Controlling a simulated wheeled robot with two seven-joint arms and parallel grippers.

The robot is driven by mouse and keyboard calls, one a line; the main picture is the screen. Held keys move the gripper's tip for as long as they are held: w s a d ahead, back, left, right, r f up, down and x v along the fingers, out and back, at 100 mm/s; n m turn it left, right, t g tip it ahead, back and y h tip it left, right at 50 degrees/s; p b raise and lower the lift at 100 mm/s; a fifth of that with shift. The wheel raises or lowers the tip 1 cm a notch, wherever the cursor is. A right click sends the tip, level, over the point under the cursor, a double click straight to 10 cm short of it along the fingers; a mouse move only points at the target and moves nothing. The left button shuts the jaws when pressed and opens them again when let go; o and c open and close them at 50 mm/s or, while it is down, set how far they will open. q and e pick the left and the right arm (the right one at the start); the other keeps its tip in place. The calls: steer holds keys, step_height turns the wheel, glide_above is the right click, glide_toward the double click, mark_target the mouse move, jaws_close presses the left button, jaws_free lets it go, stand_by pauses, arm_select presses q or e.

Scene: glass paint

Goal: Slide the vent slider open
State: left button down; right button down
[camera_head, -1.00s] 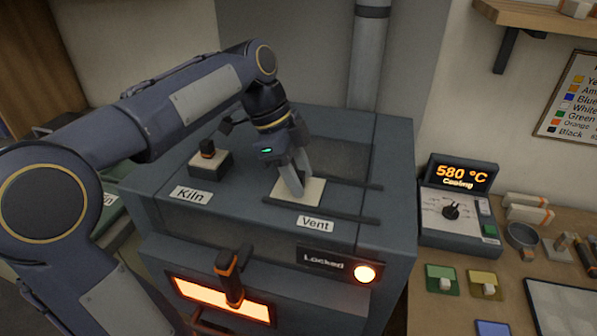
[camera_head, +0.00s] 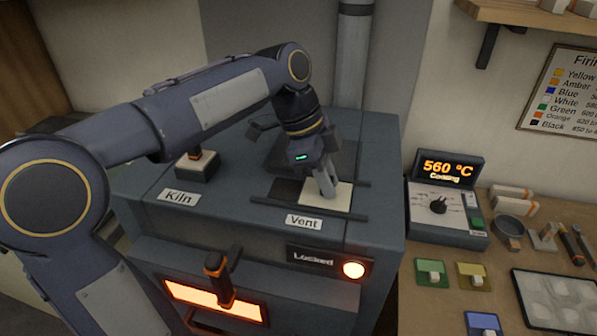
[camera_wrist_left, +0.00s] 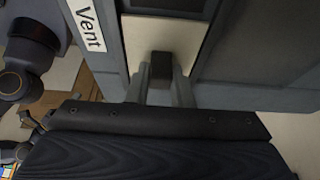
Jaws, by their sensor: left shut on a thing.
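The vent slider is a cream plate (camera_head: 339,201) on two dark rails on top of the kiln (camera_head: 236,216), behind the "Vent" label (camera_head: 304,222). It sits toward the right end of the rails, with a dark opening (camera_head: 285,191) uncovered to its left. My left gripper (camera_head: 327,189) points down onto the plate and is shut on its knob. In the left wrist view the dark knob (camera_wrist_left: 161,65) shows between the two fingers, with the cream plate (camera_wrist_left: 134,42) behind it. My right gripper is not in view.
A control box (camera_head: 447,205) reading 560 °C "Cooling" stands right of the kiln. The "Locked" panel (camera_head: 318,259) has a lit orange lamp, above a glowing window. A dark block with a knob (camera_head: 197,165) stands behind the "Kiln" label. Paint pads and tools lie on the right bench.

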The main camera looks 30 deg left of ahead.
mark_target(315, 191)
arm_select(q)
steer(key=shift+w+d, duration=0.1)
steer(key=shift+d, duration=0.25)
steer(key=c, duration=1.3)
jaws_free()
steer(key=shift+d, duration=0.15)
steer(key=v, duration=0.8)
steer(key=shift+f, duration=0.1)
